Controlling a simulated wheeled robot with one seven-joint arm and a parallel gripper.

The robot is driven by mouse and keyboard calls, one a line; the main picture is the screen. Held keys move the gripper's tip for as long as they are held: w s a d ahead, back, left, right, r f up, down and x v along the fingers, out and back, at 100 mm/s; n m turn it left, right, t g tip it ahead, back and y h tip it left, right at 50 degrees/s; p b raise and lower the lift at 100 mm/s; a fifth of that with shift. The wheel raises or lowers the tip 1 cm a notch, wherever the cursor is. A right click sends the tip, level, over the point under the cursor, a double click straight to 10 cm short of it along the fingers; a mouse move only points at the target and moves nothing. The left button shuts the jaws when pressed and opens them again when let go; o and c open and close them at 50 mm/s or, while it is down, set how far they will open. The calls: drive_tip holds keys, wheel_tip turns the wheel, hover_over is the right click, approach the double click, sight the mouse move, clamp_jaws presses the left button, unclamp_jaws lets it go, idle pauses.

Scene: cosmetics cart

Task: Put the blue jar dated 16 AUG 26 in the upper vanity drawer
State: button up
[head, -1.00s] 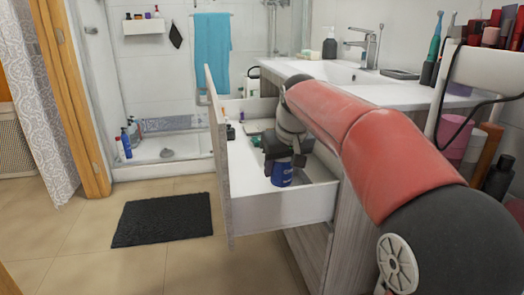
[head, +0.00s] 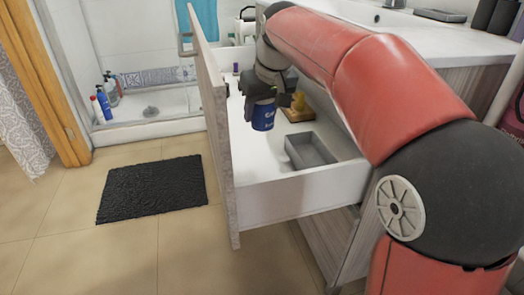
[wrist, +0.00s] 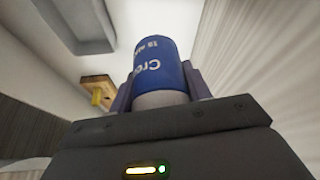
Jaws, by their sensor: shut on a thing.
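A blue jar (head: 263,117) with white lettering hangs under my gripper (head: 264,98), within the outline of the open upper vanity drawer (head: 290,200). In the wrist view the blue jar (wrist: 160,62) sits between the two fingers of my gripper (wrist: 160,92), which is shut on it. The label shows part of a word and a small date line, turned over and too small to read surely. The drawer's white floor lies below the jar; I cannot tell how large the gap is.
In the drawer are a grey rectangular tray (head: 310,151) at the front right, a wooden board with a yellow item (head: 297,103) and small items along the left. The tall drawer front (head: 213,125) stands left of my gripper. Bare drawer floor shows left of the tray.

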sight(272, 126)
wheel_tip(272, 126, down, 13)
drive_tip(key=b, duration=0.2)
drive_tip(key=shift+f+b, duration=0.1)
drive_tip(key=shift+b, duration=0.3)
drive_tip(key=shift+f, duration=0.15)
drive_tip(key=o, duration=1.1)
drive_tip(key=shift+c, duration=0.2)
drive_tip(key=p+v, duration=0.2)
drive_tip(key=v, duration=0.9)
drive_tip(key=shift+r, duration=0.3)
drive_tip(key=shift+s+d+r, duration=0.1)
drive_tip(key=shift+s+r, duration=0.1)
drive_tip(key=shift+r, duration=0.1)
